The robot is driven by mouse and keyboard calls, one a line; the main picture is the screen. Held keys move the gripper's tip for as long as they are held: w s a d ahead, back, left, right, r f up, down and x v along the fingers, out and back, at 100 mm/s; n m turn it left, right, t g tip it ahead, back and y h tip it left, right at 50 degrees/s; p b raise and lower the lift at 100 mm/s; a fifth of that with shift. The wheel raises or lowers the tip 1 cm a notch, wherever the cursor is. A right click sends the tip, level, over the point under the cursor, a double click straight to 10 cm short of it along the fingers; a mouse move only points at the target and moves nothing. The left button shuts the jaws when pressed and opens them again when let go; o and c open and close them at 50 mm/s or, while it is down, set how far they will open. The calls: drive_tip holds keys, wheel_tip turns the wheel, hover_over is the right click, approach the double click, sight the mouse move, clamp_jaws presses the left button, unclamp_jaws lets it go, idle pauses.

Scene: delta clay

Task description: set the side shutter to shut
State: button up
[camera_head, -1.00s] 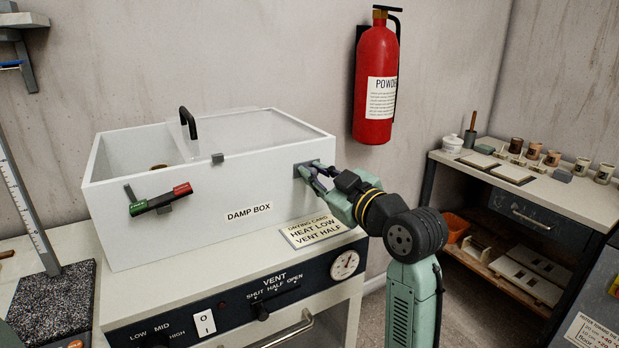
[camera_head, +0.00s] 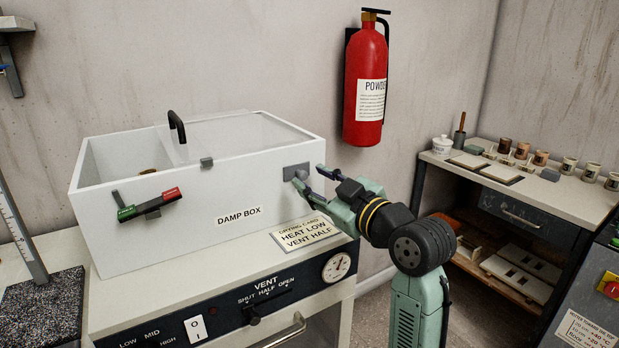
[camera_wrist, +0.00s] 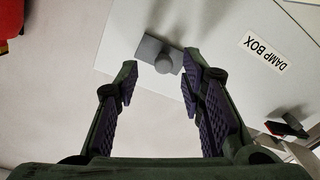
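The white damp box (camera_head: 190,235) stands on the cabinet top. A small grey plate with a round knob (camera_head: 302,174), which I take for the side shutter, sits at the right end of its front wall. The knob also shows in the wrist view (camera_wrist: 165,66). My gripper (camera_head: 311,177) is open and empty just in front of the knob. In the wrist view the fingertips (camera_wrist: 159,72) lie on either side of the knob in the picture, with no visible contact. No shut or open marking is legible on the plate.
A red-green handle (camera_head: 150,204) is on the box front at left. A drying card (camera_head: 306,233) lies below the plate. The cabinet panel has a vent slider (camera_head: 254,319) and a dial (camera_head: 336,267). A red extinguisher (camera_head: 366,90) hangs behind.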

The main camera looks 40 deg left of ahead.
drive_tip(key=v, duration=0.9)
drive_tip(key=shift+d, duration=0.15)
